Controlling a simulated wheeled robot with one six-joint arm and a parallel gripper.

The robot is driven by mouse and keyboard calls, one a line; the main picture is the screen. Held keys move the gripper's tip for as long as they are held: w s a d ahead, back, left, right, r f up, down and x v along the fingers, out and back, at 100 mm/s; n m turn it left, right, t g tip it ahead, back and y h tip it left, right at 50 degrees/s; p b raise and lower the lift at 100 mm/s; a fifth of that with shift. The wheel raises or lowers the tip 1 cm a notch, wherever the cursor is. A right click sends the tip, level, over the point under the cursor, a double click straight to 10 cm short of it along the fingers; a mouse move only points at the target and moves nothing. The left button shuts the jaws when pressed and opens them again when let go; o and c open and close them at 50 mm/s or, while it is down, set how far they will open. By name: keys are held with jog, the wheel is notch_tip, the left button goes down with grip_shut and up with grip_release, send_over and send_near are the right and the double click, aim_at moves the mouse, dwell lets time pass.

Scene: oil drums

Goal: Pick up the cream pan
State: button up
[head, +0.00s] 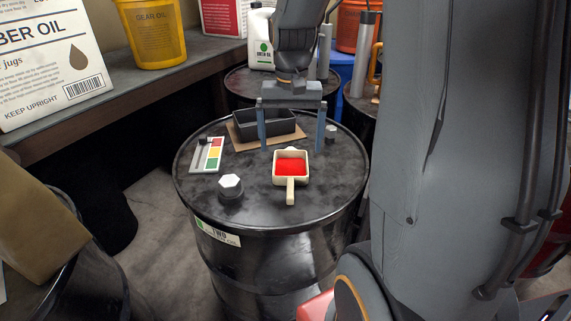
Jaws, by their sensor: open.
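The cream pan (290,182) stands on the top of a black oil drum (262,213). It is a small square pan with a red inside, and its handle points toward the front of the picture. My gripper (292,148) is open, with its fingers pointing down. Its two fingers show just behind the pan, one toward the left and one toward the right. I cannot tell how high the fingertips are above the drum top.
A dark tray (250,135) on a brown board stands behind the pan. A color chart (214,154) lies left, a hex-topped cap (230,186) front left, and a small grey cylinder (331,133) back right. Bare drum top lies right of the pan. A shelf (185,65) runs at the left.

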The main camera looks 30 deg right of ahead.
aim_at(291, 162)
jog(key=shift+s+f+p, duration=0.1)
jog(key=shift+f+p, duration=0.7)
jog(key=shift+f, duration=2.7)
jog(key=c, duration=1.3)
jog(key=shift+r, duration=0.1)
